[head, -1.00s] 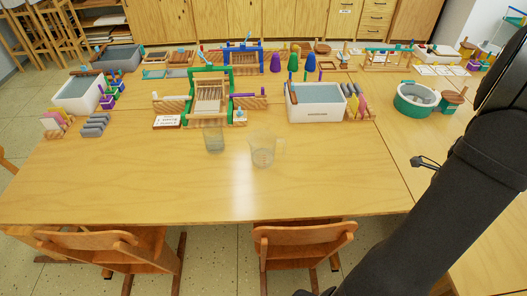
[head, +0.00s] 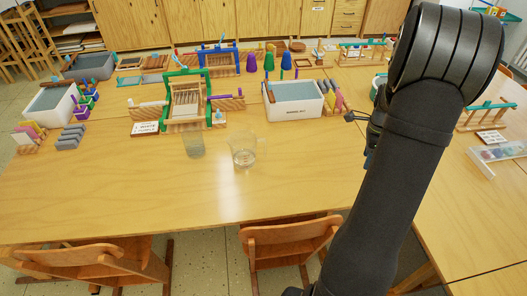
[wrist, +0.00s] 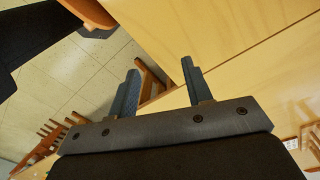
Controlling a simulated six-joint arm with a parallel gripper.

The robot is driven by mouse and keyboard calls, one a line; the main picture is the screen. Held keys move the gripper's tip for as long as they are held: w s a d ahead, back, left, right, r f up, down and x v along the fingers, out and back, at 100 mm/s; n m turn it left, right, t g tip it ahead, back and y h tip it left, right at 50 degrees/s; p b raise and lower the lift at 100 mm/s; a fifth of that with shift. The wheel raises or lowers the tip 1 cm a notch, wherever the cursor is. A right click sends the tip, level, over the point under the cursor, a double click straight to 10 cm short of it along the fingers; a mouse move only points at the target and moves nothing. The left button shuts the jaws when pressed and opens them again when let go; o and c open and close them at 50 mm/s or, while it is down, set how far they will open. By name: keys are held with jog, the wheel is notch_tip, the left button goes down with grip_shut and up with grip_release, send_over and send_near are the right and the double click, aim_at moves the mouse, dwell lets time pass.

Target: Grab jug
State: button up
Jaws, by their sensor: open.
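A clear glass jug (head: 243,152) with a handle on its right side stands upright on the wooden table (head: 110,190) in the head view. A clear glass tumbler (head: 193,145) stands to its left, a small gap apart. My gripper (wrist: 160,68) is open and empty in the wrist view, its two blue-grey fingers apart over the floor and a table edge. In the head view my arm is to the right of the jug, well apart from it, and hides most of the gripper. The jug is not in the wrist view.
Behind the glasses stand a green-framed loom (head: 187,97), a small sign (head: 145,128) and a white tub (head: 292,100). Grey blocks (head: 71,137) lie at the left. Chairs (head: 290,240) stand at the front edge. The table in front of the jug is clear.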

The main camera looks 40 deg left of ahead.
jog(key=a+r+n, duration=0.2)
jog(key=a+r, duration=0.1)
jog(key=a, duration=1.3)
notch_tip(320, 180, up, 2)
jog(key=n, duration=0.2)
send_over(265, 155)
jog(key=w, duration=0.1)
jog(key=shift+t, duration=0.3)
jog(key=f, duration=1.6)
jog(key=shift+a+f, duration=0.1)
jog(key=shift+a, duration=0.2)
grip_shut()
